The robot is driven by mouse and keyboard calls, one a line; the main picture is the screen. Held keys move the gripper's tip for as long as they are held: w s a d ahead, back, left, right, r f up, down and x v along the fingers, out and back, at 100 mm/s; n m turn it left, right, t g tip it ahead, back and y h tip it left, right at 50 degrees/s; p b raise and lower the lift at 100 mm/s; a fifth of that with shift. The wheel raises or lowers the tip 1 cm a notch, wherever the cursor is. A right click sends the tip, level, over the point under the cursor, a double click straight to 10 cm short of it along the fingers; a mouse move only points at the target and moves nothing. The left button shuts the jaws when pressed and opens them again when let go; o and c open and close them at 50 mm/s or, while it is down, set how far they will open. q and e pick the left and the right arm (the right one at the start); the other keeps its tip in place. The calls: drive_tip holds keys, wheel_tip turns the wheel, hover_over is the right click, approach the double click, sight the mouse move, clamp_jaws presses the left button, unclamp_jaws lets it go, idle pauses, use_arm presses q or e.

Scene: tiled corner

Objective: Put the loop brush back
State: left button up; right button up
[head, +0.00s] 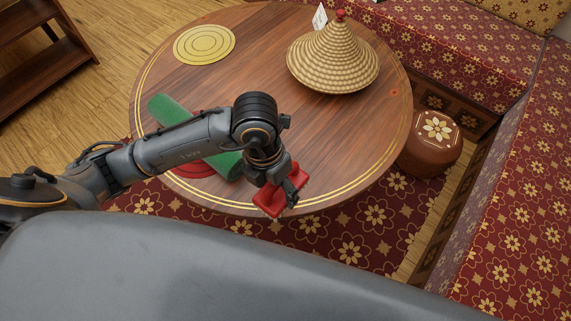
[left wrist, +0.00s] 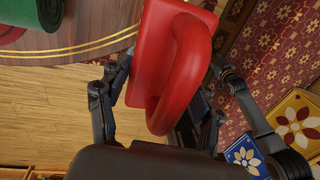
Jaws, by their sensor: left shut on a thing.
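The loop brush (head: 268,203) is red, with a flat block and a thick curved loop handle that shows in the left wrist view (left wrist: 183,75). My left gripper (head: 287,188) is shut on it, with one finger on each side in the left wrist view (left wrist: 165,85). It holds the brush at the near edge of the round wooden table (head: 290,125) in the head view. The brush's underside is hidden. My right gripper is in neither view.
A green cylinder (head: 172,111) lies over a red disc (head: 192,170), partly behind my left arm. A yellow disc (head: 204,45) and a woven cone (head: 333,60) stand farther back. A stool (head: 432,140) and patterned benches (head: 460,50) are right. The table's middle is clear.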

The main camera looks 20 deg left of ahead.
use_arm(q)
drive_tip(key=w+f, duration=0.2)
drive_tip(key=w, duration=0.1)
drive_tip(key=w+a+f, duration=0.1)
drive_tip(key=w+f, duration=0.2)
drive_tip(key=w, duration=0.1)
drive_tip(key=w+a+f, duration=0.1)
drive_tip(key=w+f, duration=0.2)
drive_tip(key=w, duration=0.1)
drive_tip(key=shift+a+p, duration=0.15)
drive_tip(key=shift+p, duration=0.25)
drive_tip(key=shift+w+a+f, duration=0.15)
drive_tip(key=shift+w+f, duration=0.45)
drive_tip(key=shift+f, duration=1.5)
drive_tip(key=shift+f, duration=0.25)
drive_tip(key=o, duration=1.1)
drive_tip(key=shift+r, duration=0.1)
